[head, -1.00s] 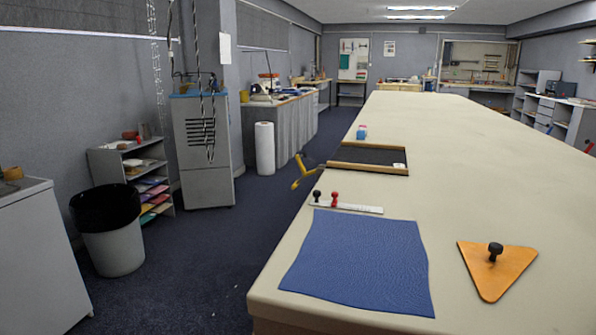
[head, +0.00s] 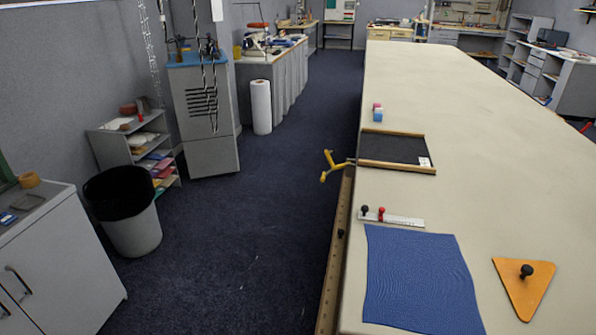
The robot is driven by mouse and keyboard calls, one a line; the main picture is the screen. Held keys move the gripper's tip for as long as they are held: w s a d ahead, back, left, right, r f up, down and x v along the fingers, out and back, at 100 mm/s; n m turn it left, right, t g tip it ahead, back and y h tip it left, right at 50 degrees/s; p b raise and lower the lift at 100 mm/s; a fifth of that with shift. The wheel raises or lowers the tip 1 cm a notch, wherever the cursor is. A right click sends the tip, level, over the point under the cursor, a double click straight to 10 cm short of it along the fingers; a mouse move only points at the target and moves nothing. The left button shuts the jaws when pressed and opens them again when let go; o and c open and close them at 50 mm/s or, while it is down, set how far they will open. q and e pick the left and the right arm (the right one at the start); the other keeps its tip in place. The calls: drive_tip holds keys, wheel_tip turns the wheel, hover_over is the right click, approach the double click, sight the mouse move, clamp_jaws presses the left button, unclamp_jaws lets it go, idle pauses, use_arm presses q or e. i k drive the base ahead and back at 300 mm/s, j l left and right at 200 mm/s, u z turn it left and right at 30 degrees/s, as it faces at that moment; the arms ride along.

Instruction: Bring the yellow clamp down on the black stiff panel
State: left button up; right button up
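The yellow clamp (head: 329,166) sits at the left edge of the long table, beside the wooden-framed black stiff panel (head: 394,148). Its handle sticks out past the table edge over the floor. From here I cannot tell whether any part of the clamp touches the panel. The panel lies flat on the table, with wooden strips along its far and near sides and a small white tag at its near right corner. Neither of my grippers is in view.
On the long cloth table (head: 470,110) lie a blue cloth (head: 418,280), an orange triangle with a black knob (head: 525,285), a white strip with black and red knobs (head: 400,221) and small blocks (head: 377,114). A bin (head: 130,225) stands left. Floor beside the table is clear.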

sight(334, 168)
drive_tip(key=i+j, duration=0.1)
drive_tip(key=j, duration=0.3)
drive_tip(key=i+j, duration=0.15)
drive_tip(key=j, duration=0.25)
drive_tip(key=i+j, duration=0.1)
drive_tip(key=j, duration=0.3)
drive_tip(key=i+j, duration=0.15)
drive_tip(key=j, duration=0.25)
drive_tip(key=i+j, duration=0.15)
drive_tip(key=i, duration=0.3)
drive_tip(key=i+j, duration=0.2)
drive_tip(key=i, duration=0.3)
drive_tip(key=i+l, duration=0.7)
drive_tip(key=l, duration=0.15)
